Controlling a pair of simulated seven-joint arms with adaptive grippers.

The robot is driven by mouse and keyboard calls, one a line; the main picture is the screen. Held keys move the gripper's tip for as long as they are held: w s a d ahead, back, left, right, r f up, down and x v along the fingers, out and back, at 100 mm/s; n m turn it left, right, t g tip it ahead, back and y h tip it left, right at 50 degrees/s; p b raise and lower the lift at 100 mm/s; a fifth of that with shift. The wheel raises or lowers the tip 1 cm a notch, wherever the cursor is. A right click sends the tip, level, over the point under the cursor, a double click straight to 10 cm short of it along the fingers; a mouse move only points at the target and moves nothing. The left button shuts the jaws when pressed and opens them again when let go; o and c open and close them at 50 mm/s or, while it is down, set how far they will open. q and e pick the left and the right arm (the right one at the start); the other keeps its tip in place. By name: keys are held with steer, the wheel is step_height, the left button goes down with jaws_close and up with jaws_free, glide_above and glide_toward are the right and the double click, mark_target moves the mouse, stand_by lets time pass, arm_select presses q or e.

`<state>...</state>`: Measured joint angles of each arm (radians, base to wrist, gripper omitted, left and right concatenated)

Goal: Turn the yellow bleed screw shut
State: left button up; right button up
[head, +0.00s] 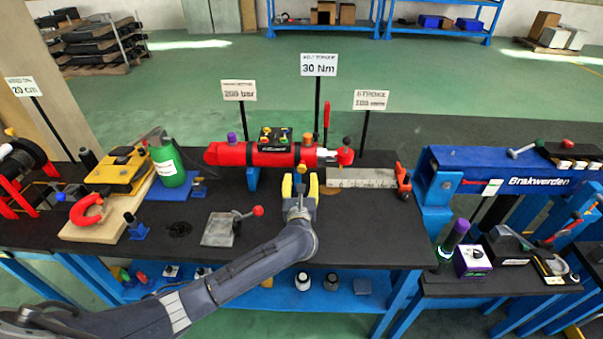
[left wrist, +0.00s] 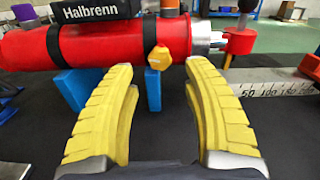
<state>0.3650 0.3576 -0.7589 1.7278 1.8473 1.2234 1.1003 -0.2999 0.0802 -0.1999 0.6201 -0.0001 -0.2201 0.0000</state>
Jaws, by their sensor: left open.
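The yellow bleed screw (left wrist: 159,58) is a small hexagonal knob on the near side of the red cylinder (left wrist: 95,48), in the left wrist view. In the head view it shows as a small yellow spot (head: 301,168) on the cylinder (head: 228,155). My left gripper (head: 300,180) is open, with its yellow fingers pointing at the cylinder. In the left wrist view the screw appears between the two fingertips, with a gap on each side. I cannot tell how far the tips are from it in depth. My right gripper is not in view.
An orange knob (head: 308,139) and a purple knob (head: 232,138) stand on the cylinder. A steel scale (head: 360,178) lies to the right. A grey plate with a red-knobbed lever (head: 222,228) is left of my arm. A green bottle (head: 168,165) stands further left.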

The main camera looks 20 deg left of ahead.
mark_target(301, 171)
arm_select(q)
steer(key=shift+x, duration=2.1)
jaws_close()
